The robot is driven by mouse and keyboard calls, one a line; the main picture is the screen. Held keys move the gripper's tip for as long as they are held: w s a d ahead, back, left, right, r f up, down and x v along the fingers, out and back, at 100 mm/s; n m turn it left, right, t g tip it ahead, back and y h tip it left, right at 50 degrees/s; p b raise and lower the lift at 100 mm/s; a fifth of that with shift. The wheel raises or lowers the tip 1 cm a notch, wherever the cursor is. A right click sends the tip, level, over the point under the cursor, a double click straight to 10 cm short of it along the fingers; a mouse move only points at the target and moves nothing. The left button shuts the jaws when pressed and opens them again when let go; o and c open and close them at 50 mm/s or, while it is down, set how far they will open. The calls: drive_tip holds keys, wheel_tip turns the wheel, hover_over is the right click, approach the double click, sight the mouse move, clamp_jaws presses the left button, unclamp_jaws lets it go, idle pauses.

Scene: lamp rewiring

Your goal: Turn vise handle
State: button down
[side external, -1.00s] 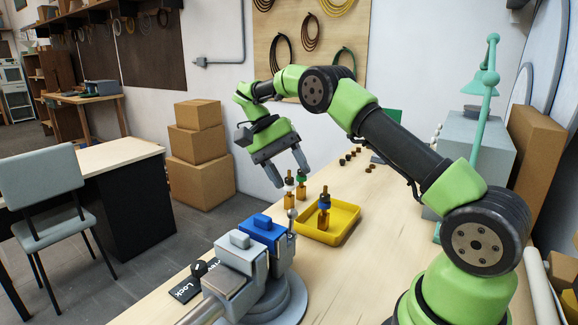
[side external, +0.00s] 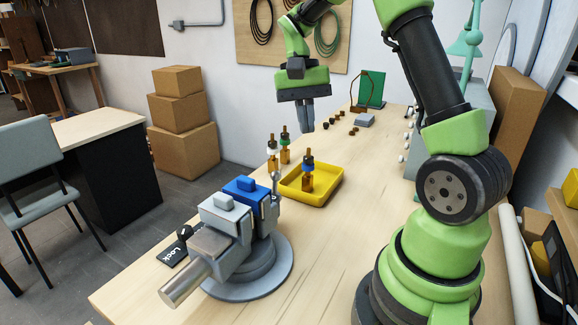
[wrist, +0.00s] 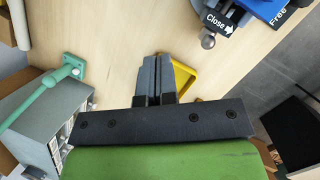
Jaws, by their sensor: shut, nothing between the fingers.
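The vise (side external: 258,262) stands on a round grey base at the near left of the bench, with a blue jaw block (side external: 243,191) and a grey one. A thin handle with a ball end (side external: 276,178) stands upright at its far side; in the wrist view the ball (wrist: 208,42) shows beside a "Close" label. A black knob (side external: 184,232) sits by a "Lock" label at the vise's left. My gripper (side external: 307,129) is shut and empty, pointing down, in the air beyond the vise and tray. Its fingers (wrist: 153,62) also show in the wrist view.
Small dark caps (side external: 325,125) lie farther back. A teal lamp (side external: 468,45) is at the right. Bare bench lies right of the vise.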

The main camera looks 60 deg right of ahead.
drive_tip(key=s+m+t+h, duration=0.1)
drive_tip(key=s+m+t, duration=0.4)
drive_tip(key=t, duration=0.2)
drive_tip(key=w+a+f, duration=0.2)
drive_tip(key=w+f, duration=0.5)
drive_tip(key=f, duration=0.3)
drive_tip(key=shift+w+a+r, duration=0.1)
drive_tip(key=shift+w+r, duration=0.05)
drive_tip(key=shift+w, duration=0.3)
idle(0.6)
drive_tip(key=shift+w+r, duration=0.15)
drive_tip(key=shift+w, duration=0.55)
drive_tip(key=shift+w+r, duration=0.15)
drive_tip(key=shift+w, duration=0.5)
drive_tip(key=shift+w+g, duration=0.7)
drive_tip(key=shift+g, duration=0.2)
drive_tip(key=w+f+g, duration=0.4)
drive_tip(key=w+f, duration=0.2)
drive_tip(key=w, duration=0.1)
drive_tip(key=shift+w+f, duration=0.15)
drive_tip(key=shift+w, duration=0.1)
